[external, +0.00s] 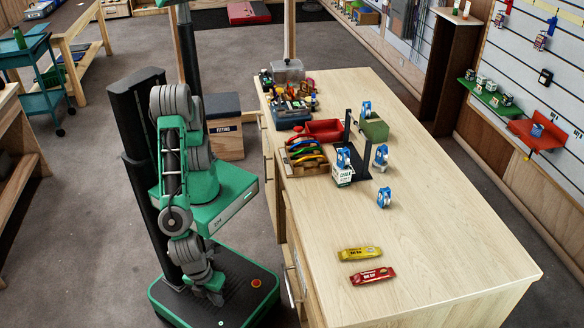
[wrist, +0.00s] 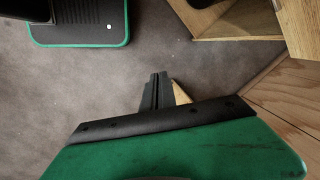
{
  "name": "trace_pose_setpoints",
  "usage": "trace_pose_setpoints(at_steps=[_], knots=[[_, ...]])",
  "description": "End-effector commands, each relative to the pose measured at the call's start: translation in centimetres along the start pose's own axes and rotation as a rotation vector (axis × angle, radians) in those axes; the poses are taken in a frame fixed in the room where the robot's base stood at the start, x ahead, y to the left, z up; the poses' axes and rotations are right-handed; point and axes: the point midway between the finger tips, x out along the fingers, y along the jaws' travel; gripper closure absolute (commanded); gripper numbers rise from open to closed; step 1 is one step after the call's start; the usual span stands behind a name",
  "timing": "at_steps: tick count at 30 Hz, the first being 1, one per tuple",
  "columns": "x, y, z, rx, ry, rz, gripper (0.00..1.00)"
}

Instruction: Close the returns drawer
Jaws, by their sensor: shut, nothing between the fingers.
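The wooden counter (external: 440,235) stands to the right of my base, with drawer fronts and handles (external: 291,284) on its side facing me. No label shows, so I cannot tell which is the returns drawer, and my arm and the steep angle hide how far any drawer stands out. In the wrist view, a wooden box-like edge (wrist: 235,22) shows at the upper right, perhaps a drawer. My gripper (wrist: 158,77) is shut and empty, above the grey floor, apart from that wood. In the external view my arm hangs folded low over my base, beside the counter.
The counter top holds a red tray (external: 324,130), a green box (external: 374,127), several blue-and-white items, a yellow packet (external: 360,254) and a red packet (external: 372,276). A wooden box with a dark top (external: 224,106) stands beyond me. Floor to my left is clear.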

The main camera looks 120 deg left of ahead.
Motion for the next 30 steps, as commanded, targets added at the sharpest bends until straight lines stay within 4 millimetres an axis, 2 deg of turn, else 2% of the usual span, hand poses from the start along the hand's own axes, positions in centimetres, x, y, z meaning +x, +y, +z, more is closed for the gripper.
trace_pose_setpoints(at_steps=[1, 3, 6, 10, 12, 14, 17, 21, 24, 25, 30], knots=[[2.2, 4.4, -0.8, 0.110, -0.026, 0.004, 1.00], [3.7, 8.4, -0.5, 0.215, -0.069, -0.014, 1.00], [5.7, 12.0, 1.2, 0.327, -0.144, -0.068, 1.00], [7.6, 13.6, 4.8, 0.414, -0.254, -0.189, 1.00], [8.2, 13.0, 7.2, 0.418, -0.321, -0.294, 1.00], [7.8, 11.3, 9.4, 0.376, -0.373, -0.400, 1.00], [5.9, 7.2, 12.8, 0.231, -0.437, -0.572, 1.00], [1.3, 2.0, 16.7, -0.049, -0.445, -0.837, 1.00], [-2.0, -0.3, 18.1, -0.274, -0.377, -1.008, 1.00], [-2.5, -0.5, 18.1, -0.328, -0.352, -1.035, 1.00], [-2.4, -0.6, 18.4, -0.460, -0.284, -1.063, 1.00]])
